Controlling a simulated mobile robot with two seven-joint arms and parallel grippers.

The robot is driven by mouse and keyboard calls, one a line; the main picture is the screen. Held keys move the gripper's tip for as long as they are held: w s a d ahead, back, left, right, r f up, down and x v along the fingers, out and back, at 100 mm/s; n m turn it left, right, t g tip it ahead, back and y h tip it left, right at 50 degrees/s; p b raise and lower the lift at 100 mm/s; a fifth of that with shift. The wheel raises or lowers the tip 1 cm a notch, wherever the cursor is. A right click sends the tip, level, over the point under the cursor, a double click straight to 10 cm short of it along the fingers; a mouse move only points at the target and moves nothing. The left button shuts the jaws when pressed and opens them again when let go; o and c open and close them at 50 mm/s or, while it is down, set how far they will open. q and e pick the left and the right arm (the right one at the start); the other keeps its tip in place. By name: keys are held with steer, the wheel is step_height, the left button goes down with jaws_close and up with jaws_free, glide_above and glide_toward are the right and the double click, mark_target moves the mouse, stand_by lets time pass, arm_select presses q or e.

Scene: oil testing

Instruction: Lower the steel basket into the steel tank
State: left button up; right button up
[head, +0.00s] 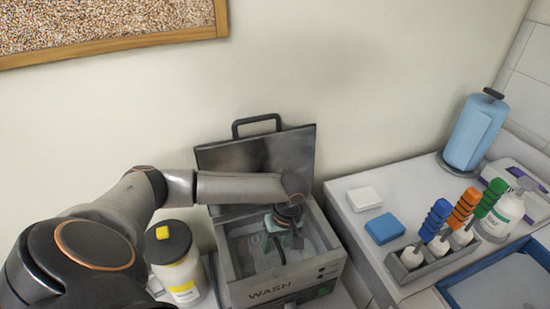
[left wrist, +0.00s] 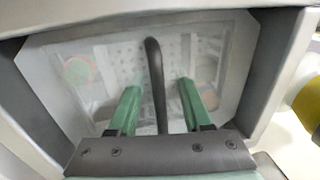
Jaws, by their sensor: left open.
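The steel tank (head: 285,289), marked WASH, stands on the counter below the wall with its lid (head: 250,153) raised. The steel basket (head: 243,258) sits down inside the tank. In the left wrist view its perforated floor (left wrist: 120,55) shows through what looks like clear liquid. Its dark upright handle (left wrist: 153,62) stands between my left gripper's green fingers. My left gripper (head: 284,240) is over the tank opening, fingers pointing down into it. The left wrist view shows the gripper (left wrist: 159,88) open, with gaps on both sides of the handle. My right gripper is not in view.
A yellow-labelled jar with a dark lid (head: 172,258) stands close left of the tank. On the right counter are a blue sponge (head: 384,228), a white block (head: 365,198), a rack of coloured-handled tools (head: 435,255), a pump bottle (head: 502,215) and a blue roll (head: 473,133).

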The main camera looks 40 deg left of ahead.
arm_select(q)
step_height(320, 180, up, 12)
steer(key=w+d, duration=0.1)
steer(key=w, duration=0.1)
steer(key=shift+r, duration=0.15)
stand_by(0.4)
